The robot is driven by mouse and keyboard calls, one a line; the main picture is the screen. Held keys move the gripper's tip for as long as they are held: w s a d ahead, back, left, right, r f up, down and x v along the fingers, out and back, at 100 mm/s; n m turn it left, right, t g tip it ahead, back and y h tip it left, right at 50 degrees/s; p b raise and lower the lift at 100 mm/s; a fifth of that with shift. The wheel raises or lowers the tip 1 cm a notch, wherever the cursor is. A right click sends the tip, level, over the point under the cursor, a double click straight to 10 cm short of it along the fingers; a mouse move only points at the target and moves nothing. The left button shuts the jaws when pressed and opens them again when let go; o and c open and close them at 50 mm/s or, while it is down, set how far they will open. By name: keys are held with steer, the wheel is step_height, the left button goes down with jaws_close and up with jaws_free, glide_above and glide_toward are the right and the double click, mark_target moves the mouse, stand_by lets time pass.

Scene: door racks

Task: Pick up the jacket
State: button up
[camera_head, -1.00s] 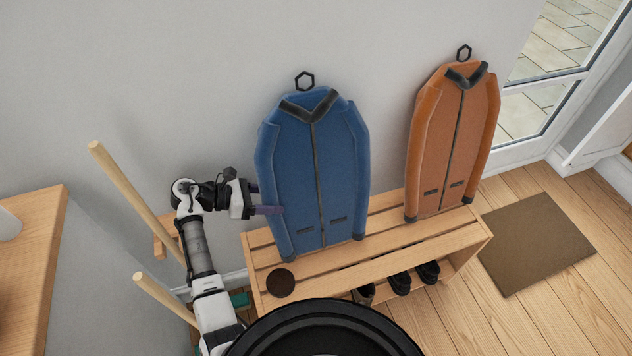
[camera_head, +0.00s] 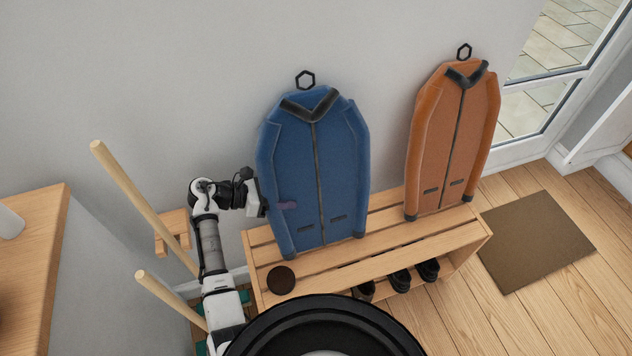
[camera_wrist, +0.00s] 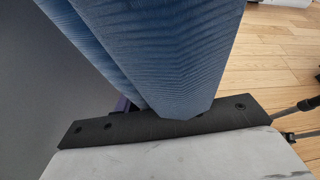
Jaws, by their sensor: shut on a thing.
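The blue jacket (camera_head: 318,185) hangs upright against the wall by a black hexagonal loop, above the bench. An orange jacket (camera_head: 450,140) hangs to its right. In the wrist view the blue fabric (camera_wrist: 165,50) fills the middle and runs down to the dark gripper body (camera_wrist: 165,122). The fingertips are mostly hidden there.
A slatted wooden bench (camera_head: 365,270) stands below the jackets, with a dark round item (camera_head: 281,280) on it and black shoes (camera_head: 400,281) beneath. Wooden poles (camera_head: 140,205) stand left of my arm. A brown mat (camera_head: 537,242) lies right, near the glass door.

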mark_target(282, 184)
steer(key=shift+r, duration=0.1)
steer(key=shift+s+r, duration=0.1)
steer(key=shift+r, duration=0.05)
step_height(282, 184, up, 7)
steer(key=shift+s+d+f, duration=0.1)
steer(key=shift+d, duration=0.05)
steer(key=s+d+b, duration=0.3)
steer(key=s+b, duration=0.3)
steer(key=s, duration=0.3)
steer(key=s+d+b, duration=0.4)
steer(key=s+b, duration=0.2)
steer(key=s, duration=0.3)
steer(key=shift+d+f, duration=0.15)
steer(key=shift+d, duration=0.1)
stand_by(1.1)
